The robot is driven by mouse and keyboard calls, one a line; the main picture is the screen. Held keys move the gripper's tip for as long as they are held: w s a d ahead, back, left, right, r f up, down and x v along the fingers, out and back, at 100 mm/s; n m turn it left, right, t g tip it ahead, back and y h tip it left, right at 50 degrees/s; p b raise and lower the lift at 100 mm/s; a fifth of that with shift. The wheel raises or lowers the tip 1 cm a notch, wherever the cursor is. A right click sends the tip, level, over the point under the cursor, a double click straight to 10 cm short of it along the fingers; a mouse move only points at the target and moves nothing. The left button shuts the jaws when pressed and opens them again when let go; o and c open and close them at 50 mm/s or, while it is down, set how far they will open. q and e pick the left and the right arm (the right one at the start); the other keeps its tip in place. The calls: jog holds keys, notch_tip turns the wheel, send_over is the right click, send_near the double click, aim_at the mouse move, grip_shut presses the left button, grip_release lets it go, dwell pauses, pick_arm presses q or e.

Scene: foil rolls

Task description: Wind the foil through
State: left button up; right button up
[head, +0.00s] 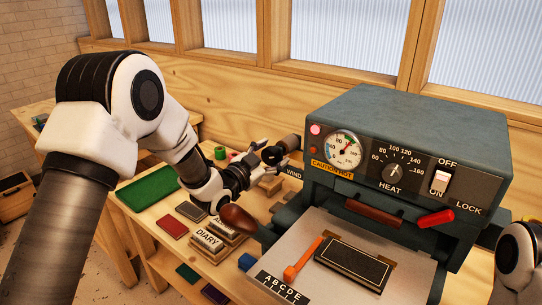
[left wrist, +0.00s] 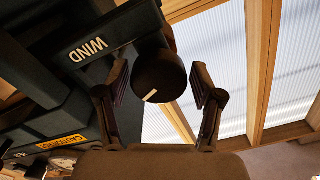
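The dark grey foil machine (head: 400,130) stands at the right of the bench. A dark round winding knob (head: 290,143) sticks out from its left side by the word WIND. In the left wrist view the knob (left wrist: 160,76) faces me, with a short white mark on its face. My left gripper (head: 272,154) is open at the knob, one finger on each side. In the wrist view a gap shows between the knob and the right finger; the left finger is closer to it. I cannot make out the foil. My right gripper is out of view.
A brown-handled lever (head: 239,221) juts from the machine's front left. A dark book (head: 352,264) lies on the pale plate (head: 318,232) beside an orange strip (head: 303,258). The DIARY block (head: 208,242), a green tray (head: 150,186) and colored pads lie on the bench.

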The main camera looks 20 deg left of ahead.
pick_arm(q)
jog(key=shift+s+f, duration=0.1)
jog(key=v, duration=1.1)
jog(key=shift+s, duration=0.4)
jog(key=shift+a, duration=0.15)
